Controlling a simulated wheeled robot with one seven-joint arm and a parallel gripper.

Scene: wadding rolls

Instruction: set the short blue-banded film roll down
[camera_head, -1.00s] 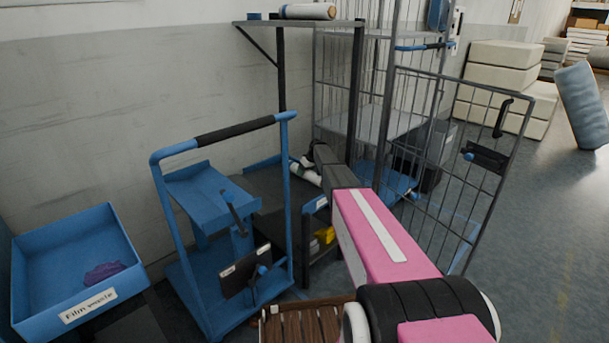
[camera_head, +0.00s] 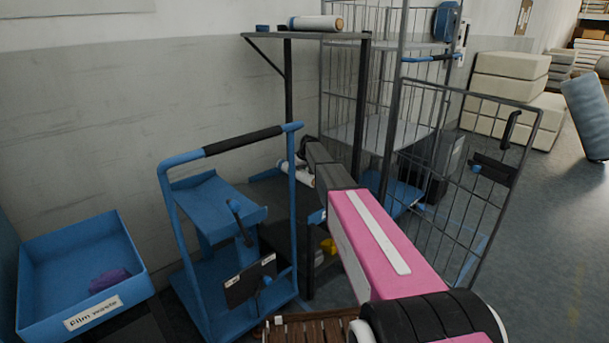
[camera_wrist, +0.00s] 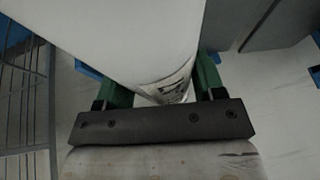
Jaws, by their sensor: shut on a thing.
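My gripper (camera_wrist: 160,88) is shut on a white film roll (camera_wrist: 125,35), with green fingers on either side of it. A dark printed label shows on the roll near the fingers. In the head view the held roll (camera_head: 307,179) is small and partly hidden by my arm, beyond the blue trolley.
A blue trolley (camera_head: 204,151) with a tall handle stands in front of the wall. A blue "Film waste" bin (camera_head: 131,290) is at left. A wire cage (camera_head: 452,150) with its door swung out stands at right. Open floor (camera_head: 545,230) lies on the far right.

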